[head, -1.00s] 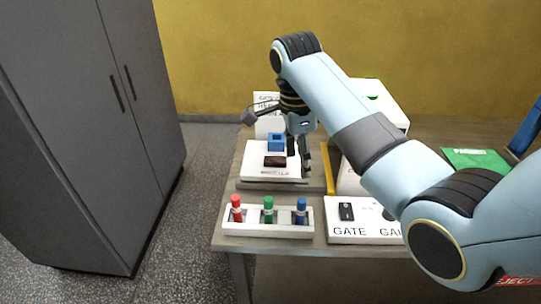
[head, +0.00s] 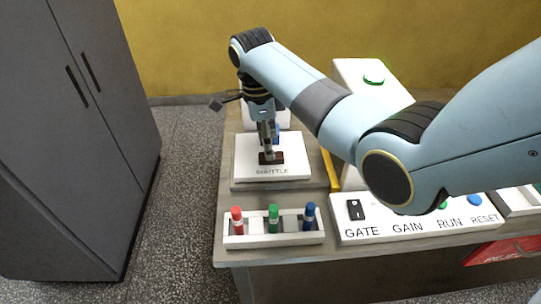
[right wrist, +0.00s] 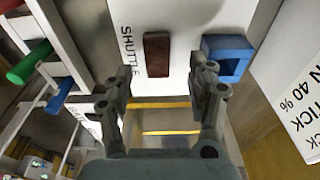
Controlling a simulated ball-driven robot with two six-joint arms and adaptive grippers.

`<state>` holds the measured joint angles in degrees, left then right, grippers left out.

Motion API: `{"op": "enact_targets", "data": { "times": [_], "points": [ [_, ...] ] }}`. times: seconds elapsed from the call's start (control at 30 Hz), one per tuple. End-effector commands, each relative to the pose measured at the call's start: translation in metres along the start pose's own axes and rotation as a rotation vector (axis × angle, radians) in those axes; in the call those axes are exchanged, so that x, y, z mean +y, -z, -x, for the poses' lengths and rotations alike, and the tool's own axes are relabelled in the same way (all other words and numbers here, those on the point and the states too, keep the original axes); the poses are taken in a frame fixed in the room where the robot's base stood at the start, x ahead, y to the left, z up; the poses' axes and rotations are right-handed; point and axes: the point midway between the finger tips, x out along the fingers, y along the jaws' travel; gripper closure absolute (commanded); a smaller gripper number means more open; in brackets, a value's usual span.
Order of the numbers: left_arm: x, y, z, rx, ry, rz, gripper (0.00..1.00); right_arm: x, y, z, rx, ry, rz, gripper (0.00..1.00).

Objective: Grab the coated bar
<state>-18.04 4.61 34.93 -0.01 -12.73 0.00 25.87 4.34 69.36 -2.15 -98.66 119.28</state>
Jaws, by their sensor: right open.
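The coated bar is a dark brown block (head: 279,158) on the white plate marked SHUTTLE (head: 298,145). My right gripper (head: 267,151) points down over the bar in the head view and hides part of it. In the right wrist view the bar (right wrist: 157,55) lies ahead of the fingertips, in line with the gap between them. The open fingers (right wrist: 160,82) have nothing between them, and I cannot tell how high they are above the plate. My left gripper is not in view.
A blue square holder (right wrist: 228,57) stands close beside the bar, near one finger. In front is a white rack (head: 273,240) with red, green and blue pegs. A control panel (head: 410,215) with GATE, GAIN, RUN and RESET is to the right, beyond a yellow strip (head: 331,170).

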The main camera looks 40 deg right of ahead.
Motion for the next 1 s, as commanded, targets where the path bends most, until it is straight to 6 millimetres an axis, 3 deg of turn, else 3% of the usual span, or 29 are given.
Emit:
{"op": "enact_targets", "data": {
  "times": [0.23,0.5,0.83,1.0],
  "points": [
    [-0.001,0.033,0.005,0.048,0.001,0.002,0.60,0.003,0.001,-0.034,0.001,-0.001,0.001,0.42],
    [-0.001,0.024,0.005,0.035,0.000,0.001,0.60,0.003,0.001,-0.036,-0.001,0.001,0.001,0.44],
    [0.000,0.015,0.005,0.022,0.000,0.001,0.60,0.003,0.001,-0.036,0.000,0.000,0.001,0.87],
    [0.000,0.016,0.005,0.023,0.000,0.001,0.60,0.003,0.001,-0.036,0.000,0.000,0.001,0.87]
  ]
}}
